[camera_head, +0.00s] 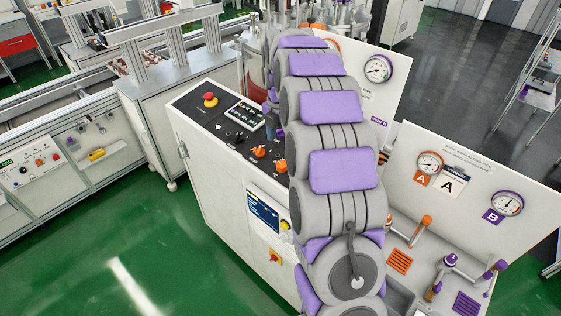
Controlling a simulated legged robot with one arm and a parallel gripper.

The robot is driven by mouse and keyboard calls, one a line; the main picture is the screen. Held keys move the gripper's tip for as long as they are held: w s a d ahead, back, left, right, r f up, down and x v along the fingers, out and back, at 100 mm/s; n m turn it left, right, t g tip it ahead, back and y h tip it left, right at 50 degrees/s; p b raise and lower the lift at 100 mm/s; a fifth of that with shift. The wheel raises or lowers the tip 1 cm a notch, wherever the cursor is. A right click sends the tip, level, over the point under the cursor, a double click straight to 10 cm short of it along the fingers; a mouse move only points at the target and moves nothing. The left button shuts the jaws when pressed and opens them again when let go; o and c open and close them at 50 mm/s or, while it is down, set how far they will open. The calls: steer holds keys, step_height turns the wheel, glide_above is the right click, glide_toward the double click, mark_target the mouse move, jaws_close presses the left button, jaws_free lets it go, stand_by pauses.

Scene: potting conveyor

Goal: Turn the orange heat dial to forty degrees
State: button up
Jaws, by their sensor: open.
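Two orange knobs stand on the black top panel of the white control cabinet (215,175): one orange knob (259,152) at the left and another orange knob (281,165) close to my arm. I cannot read their labels or settings, nor tell which is the heat dial. My arm rises through the middle of the view and bends down beyond the panel. Only a small part of my gripper (270,104) shows at the arm's left edge, above the panel and apart from the orange knobs. It is open; its fingertips are mostly hidden behind the arm.
The panel also has a red emergency button (210,99), a display (244,114) and black knobs (235,136). A blue screen (263,210) is on the cabinet front. Gauge A (429,163), gauge B (508,203) and valve handles stand at right. Green floor is clear at left.

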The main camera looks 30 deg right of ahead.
mark_target(282, 163)
steer(key=f, duration=0.8)
steer(key=shift+s+d+f+b, duration=0.1)
steer(key=shift+d+f+b, duration=0.15)
steer(key=shift+f+b, duration=0.15)
steer(key=shift+a+f, duration=0.15)
steer(key=shift+f, duration=0.1)
steer(key=c, duration=1.1)
